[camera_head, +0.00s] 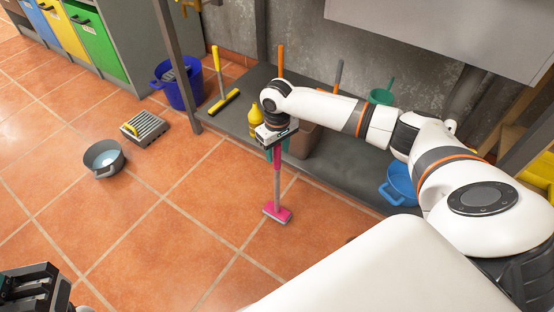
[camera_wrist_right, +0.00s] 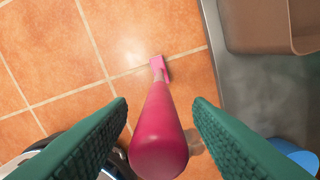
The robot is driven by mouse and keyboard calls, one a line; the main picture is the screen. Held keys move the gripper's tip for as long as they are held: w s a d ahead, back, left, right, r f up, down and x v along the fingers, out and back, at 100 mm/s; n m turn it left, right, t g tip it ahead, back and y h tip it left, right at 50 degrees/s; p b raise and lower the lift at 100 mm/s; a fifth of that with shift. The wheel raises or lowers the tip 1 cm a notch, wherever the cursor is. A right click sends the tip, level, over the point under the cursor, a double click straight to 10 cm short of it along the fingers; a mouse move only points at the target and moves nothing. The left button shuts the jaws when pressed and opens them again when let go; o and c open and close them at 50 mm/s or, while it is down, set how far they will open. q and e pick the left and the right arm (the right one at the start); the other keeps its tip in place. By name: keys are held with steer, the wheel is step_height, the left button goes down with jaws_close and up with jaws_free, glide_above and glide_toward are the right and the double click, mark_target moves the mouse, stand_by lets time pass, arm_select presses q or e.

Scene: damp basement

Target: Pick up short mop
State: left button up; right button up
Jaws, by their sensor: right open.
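The short mop has a pink handle top, a grey shaft and a pink head (camera_head: 278,213). It stands upright on the tile floor in front of the low grey shelf. My right gripper (camera_head: 277,146) is at the top of the mop, pointing down. In the right wrist view the pink handle (camera_wrist_right: 158,135) rises between the two green fingers of the right gripper (camera_wrist_right: 160,130), with gaps at both sides. The right gripper is open. My left gripper (camera_head: 35,290) shows only partly at the lower left corner, and its fingers cannot be made out.
The low grey shelf (camera_head: 232,122) holds a yellow bottle (camera_head: 256,122), a yellow squeegee (camera_head: 224,101) and a brown bin (camera_head: 303,140). A blue bucket (camera_head: 181,92), a grey bucket (camera_head: 104,157) and a blue basin (camera_head: 399,184) stand around.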

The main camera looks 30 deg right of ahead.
step_height(320, 180, down, 2)
steer(key=shift+f+b, duration=0.1)
steer(key=shift+b, duration=0.25)
jaws_close()
steer(key=shift+r, duration=0.2)
